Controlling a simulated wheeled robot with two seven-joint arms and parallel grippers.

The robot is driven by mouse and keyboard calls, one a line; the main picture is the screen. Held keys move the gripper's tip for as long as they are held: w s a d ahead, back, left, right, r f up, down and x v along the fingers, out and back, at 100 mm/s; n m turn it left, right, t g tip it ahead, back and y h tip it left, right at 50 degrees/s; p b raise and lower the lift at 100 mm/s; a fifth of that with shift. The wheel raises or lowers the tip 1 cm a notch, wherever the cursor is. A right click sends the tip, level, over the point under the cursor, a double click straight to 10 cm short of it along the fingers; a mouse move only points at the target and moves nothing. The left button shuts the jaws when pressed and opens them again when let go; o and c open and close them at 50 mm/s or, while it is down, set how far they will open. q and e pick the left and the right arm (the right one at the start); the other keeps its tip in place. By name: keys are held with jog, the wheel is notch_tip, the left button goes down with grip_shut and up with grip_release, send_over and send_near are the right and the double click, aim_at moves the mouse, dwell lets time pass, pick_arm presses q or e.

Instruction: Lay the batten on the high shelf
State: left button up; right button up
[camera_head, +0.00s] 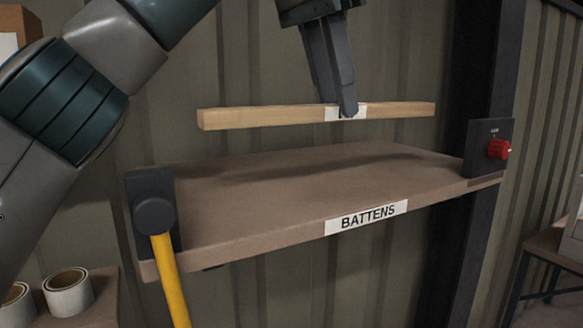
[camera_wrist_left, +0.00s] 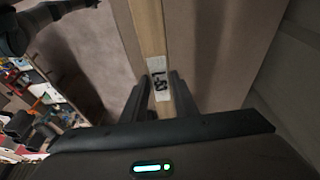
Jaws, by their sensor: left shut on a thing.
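The batten (camera_head: 265,117) is a pale wooden bar with a white label at its middle. My left gripper (camera_head: 347,112) points down and is shut on the batten at that label. The batten is held roughly level above the shelf, with a gap below it and a shadow on the board. The high shelf (camera_head: 290,185) is a brown board with a white "BATTENS" label on its front edge; its top is bare. In the left wrist view, the batten (camera_wrist_left: 149,30) runs up between the two fingers (camera_wrist_left: 160,95). My right gripper is in neither view.
A mallet or hammer with a black head (camera_head: 152,205) and yellow handle is at the shelf's left end. A dark box with a red knob (camera_head: 498,149) is at its right end, by a dark post. Rolls (camera_head: 68,292) sit lower left. A ribbed wall stands behind.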

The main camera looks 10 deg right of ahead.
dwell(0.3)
pick_arm(q)
jog(key=shift+f, duration=0.5)
send_over(322, 194)
jog(key=w+d, duration=0.2)
jog(key=f, duration=0.4)
jog(key=shift+s+a+f, duration=0.1)
jog(key=shift+s, duration=0.1)
jog(key=shift+f, duration=0.5)
jog(key=shift+s, duration=0.1)
jog(key=shift+f+p, duration=0.6)
jog(key=shift+f, duration=1.3)
jog(key=shift+f, duration=0.1)
